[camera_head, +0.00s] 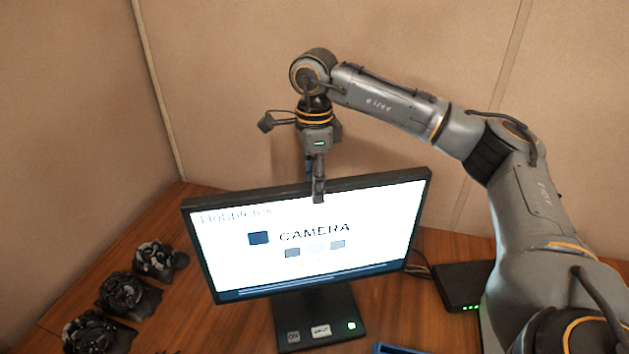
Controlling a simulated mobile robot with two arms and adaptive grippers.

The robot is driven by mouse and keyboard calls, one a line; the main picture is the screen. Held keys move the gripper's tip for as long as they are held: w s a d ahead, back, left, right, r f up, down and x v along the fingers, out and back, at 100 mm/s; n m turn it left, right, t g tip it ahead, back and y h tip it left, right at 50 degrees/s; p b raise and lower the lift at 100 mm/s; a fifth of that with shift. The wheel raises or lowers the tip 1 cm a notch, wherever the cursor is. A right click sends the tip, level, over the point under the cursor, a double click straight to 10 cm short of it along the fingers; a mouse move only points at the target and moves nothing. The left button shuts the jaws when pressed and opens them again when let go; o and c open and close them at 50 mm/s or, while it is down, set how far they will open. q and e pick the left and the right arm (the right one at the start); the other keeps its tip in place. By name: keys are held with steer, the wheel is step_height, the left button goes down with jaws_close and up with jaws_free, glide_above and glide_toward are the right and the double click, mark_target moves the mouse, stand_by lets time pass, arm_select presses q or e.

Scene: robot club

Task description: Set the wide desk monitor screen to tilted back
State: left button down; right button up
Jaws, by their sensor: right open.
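The wide desk monitor (359,244) stands on a wooden desk, its lit screen facing me and showing the word CAMERA. Its black base (335,304) rests on the desk below. My right gripper (318,196) comes down from above at the middle of the monitor's top edge. One finger shows in front of the frame; the other is mostly hidden behind it. The gripper is open around the top edge, and I cannot tell whether it touches it. The screen looks close to upright; its exact tilt is hard to judge. My left gripper is not in view.
Several dark, lumpy objects (126,295) stand in a row on the desk (225,325) at left. A black box with green lights (461,284) lies right of the monitor, near my right arm. A blue-edged item (397,349) shows at the bottom. Beige walls close off the back.

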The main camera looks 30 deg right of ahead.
steer(key=shift+f, duration=0.5)
jaws_close()
steer(key=w, duration=0.1)
steer(key=w+d, duration=0.1)
steer(key=w, duration=0.1)
steer(key=w+d, duration=0.1)
steer(key=w, duration=0.1)
steer(key=shift+w+r, duration=0.1)
steer(key=shift+r, duration=0.15)
